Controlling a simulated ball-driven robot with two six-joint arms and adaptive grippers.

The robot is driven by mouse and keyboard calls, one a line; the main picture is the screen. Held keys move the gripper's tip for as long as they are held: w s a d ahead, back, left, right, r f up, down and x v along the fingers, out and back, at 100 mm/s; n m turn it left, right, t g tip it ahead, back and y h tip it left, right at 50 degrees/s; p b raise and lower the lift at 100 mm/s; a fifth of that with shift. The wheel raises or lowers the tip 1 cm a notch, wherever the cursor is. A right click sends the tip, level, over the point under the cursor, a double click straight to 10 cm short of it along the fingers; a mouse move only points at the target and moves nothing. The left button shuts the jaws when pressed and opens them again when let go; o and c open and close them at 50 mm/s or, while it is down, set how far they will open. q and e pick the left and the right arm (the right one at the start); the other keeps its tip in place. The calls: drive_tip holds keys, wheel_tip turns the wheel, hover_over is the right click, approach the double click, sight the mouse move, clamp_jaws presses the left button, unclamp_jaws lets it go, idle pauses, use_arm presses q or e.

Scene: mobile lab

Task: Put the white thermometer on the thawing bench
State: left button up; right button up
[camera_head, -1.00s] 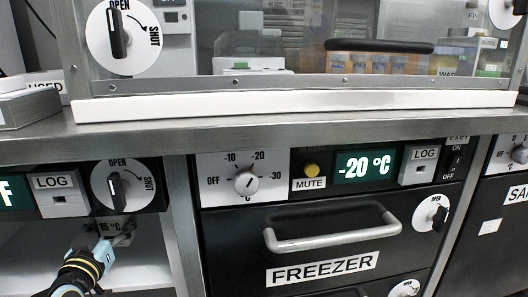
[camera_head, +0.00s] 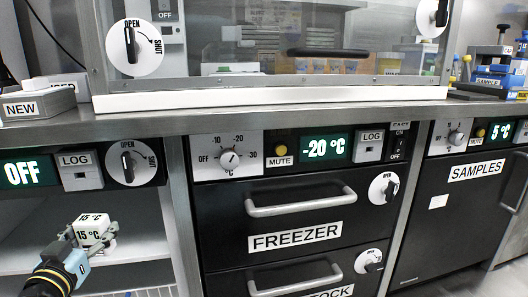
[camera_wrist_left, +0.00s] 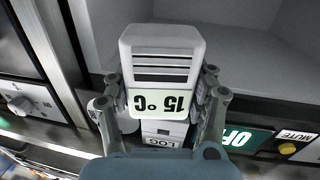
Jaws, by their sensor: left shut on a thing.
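The white thermometer (camera_head: 93,223) reads 15 °C and is held at the lower left of the head view, in front of the open shelf space. My left gripper (camera_head: 95,236) is shut on it, with a finger at each side. In the left wrist view the thermometer (camera_wrist_left: 160,52) shows its slotted white body and upside-down 15 °C display between the fingers (camera_wrist_left: 162,95). I cannot tell from these frames which surface is the thawing bench. My right gripper is not in view.
A white shelf (camera_head: 140,275) lies inside the open bay under the OFF display (camera_head: 24,172). The freezer drawers (camera_head: 300,225) are closed. Above them runs a steel counter (camera_head: 230,122) with a NEW tray (camera_head: 35,106) at left and a glass-fronted cabinet (camera_head: 270,60).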

use_arm(q)
drive_tip(key=s+d+r+m+g+h, duration=0.5)
drive_tip(key=s+d+r+h, duration=0.4)
drive_tip(key=s+d+r, duration=0.5)
use_arm(e)
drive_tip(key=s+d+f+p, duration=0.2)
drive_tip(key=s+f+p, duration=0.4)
drive_tip(key=p, duration=0.5)
use_arm(q)
wheel_tip(320, 180, up, 25)
drive_tip(key=m+t+h+p, duration=0.1)
drive_tip(key=t+p, duration=0.2)
drive_tip(key=p, duration=0.5)
drive_tip(key=shift+s+d+r+m, duration=0.15)
drive_tip(key=shift+s+d+m, duration=0.1)
drive_tip(key=shift+d+m, duration=0.15)
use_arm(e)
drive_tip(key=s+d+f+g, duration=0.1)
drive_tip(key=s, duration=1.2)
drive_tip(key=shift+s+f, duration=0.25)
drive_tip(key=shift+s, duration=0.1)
